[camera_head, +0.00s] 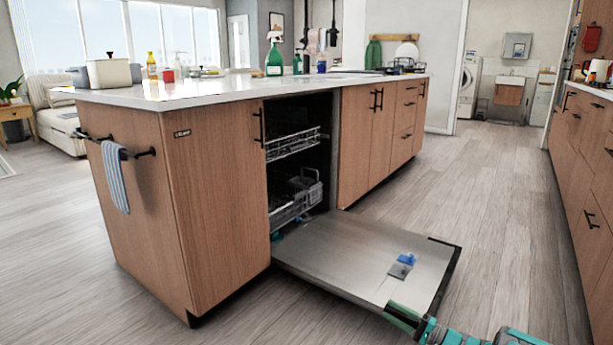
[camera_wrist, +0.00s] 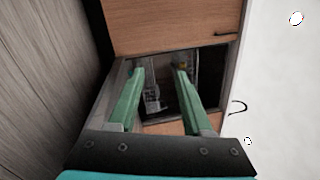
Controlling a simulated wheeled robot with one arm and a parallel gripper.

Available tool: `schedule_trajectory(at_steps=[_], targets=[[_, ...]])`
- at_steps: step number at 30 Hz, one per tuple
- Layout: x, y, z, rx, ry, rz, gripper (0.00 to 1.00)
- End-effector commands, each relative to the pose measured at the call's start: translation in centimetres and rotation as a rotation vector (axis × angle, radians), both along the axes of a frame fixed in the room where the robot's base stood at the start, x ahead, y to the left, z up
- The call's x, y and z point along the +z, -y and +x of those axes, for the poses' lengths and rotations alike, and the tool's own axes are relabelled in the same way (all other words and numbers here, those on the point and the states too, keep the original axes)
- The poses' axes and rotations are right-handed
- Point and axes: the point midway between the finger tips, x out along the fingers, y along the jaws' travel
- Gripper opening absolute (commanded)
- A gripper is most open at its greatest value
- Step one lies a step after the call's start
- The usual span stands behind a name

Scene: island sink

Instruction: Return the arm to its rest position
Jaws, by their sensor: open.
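My gripper (camera_wrist: 158,72) shows in the wrist view with its two green fingers apart and nothing between them. They point toward the open dishwasher bay in the wooden island. In the head view, teal parts of my arm show at the bottom right edge, beside the near corner of the lowered dishwasher door (camera_head: 345,262). A green piece lies over that corner; I cannot tell if it touches the door. Most of my arm is out of the frame.
The dishwasher door lies open, low over the floor, with small blue and grey items (camera_head: 402,265) on it. Racks (camera_head: 292,146) sit inside the bay. The island (camera_head: 225,185) stands left, with a striped towel (camera_head: 115,178) on its rail. Drawers (camera_head: 585,160) line the right; the floor between (camera_head: 490,190) is clear.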

Motion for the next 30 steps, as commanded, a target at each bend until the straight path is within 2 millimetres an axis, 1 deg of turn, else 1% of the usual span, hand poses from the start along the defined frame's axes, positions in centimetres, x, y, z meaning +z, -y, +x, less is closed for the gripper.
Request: schedule_trajectory(at_steps=[1, 3, 8, 9, 11, 12, 14, 15, 17, 21, 23, 25, 29, 30], targets=[[1.9, -1.6, -0.2, 0.043, -0.014, -0.016, 0.5], [3.9, -3.5, -0.7, 0.099, -0.038, -0.04, 0.5], [7.8, -7.9, -2.7, 0.225, -0.099, -0.102, 0.5], [8.8, -8.9, -3.3, 0.255, -0.11, -0.122, 0.5], [10.2, -10.5, -4.3, 0.3, -0.133, -0.147, 0.5], [11.2, -11.4, -5.1, 0.329, -0.145, -0.168, 0.5], [12.4, -12.9, -6.3, 0.372, -0.169, -0.195, 0.5], [13.3, -13.7, -7.1, 0.399, -0.181, -0.218, 0.5], [14.5, -15.0, -8.4, 0.438, -0.202, -0.251, 0.5], [17.1, -17.6, -11.9, 0.524, -0.249, -0.337, 0.5], [18.1, -18.5, -13.4, 0.557, -0.268, -0.377, 0.5], [19.3, -19.6, -15.4, 0.596, -0.29, -0.422, 0.5], [21.3, -21.1, -19.1, 0.662, -0.327, -0.515, 0.5], [21.8, -21.5, -20.3, 0.68, -0.341, -0.544, 0.5]])
